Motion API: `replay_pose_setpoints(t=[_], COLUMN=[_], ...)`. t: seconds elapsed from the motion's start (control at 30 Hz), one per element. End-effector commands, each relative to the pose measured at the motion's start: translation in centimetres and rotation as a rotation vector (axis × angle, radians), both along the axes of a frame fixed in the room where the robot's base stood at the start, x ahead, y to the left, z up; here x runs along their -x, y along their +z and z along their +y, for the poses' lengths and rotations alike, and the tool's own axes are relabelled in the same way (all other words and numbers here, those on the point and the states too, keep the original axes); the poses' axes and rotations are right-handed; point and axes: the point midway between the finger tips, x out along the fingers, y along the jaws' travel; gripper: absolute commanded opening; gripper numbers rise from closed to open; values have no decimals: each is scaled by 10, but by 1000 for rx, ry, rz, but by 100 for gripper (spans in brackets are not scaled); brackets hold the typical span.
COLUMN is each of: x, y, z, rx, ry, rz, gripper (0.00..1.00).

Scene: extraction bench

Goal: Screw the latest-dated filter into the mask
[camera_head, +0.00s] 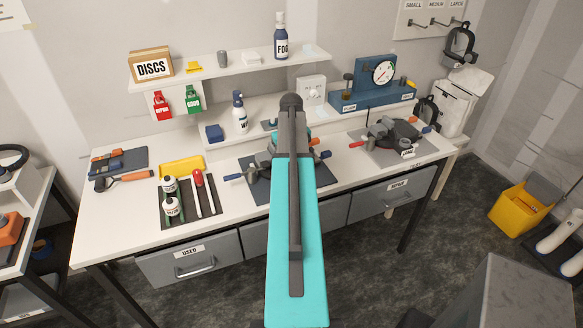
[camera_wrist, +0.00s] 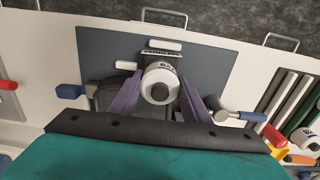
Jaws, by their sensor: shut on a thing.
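In the wrist view, my gripper (camera_wrist: 160,88) has its two purple fingers closed around a white canister-like filter (camera_wrist: 160,70). Its round end with a dark centre faces the camera; its lettering is too small to read. Dark parts, perhaps of the mask (camera_wrist: 104,96), show behind the fingers over the grey mat (camera_wrist: 215,58); I cannot tell whether the filter touches them. In the head view my arm covers the gripper and most of this spot.
Another dark mask fixture (camera_head: 397,133) sits on the right mat. A blue gauge unit (camera_head: 372,88) stands at the back right. A blue-handled lever (camera_wrist: 236,116) and a red-handled lever (camera_wrist: 9,85) flank the gripper. A shelf (camera_head: 232,70) runs above the bench.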

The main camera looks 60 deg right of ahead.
Motion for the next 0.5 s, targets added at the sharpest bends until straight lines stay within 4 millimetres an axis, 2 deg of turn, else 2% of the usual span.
replay_pose_setpoints(t=[0.5], x=[0], y=[0], z=[-1], rx=[1], ry=[-346], rz=[0], gripper=[16])
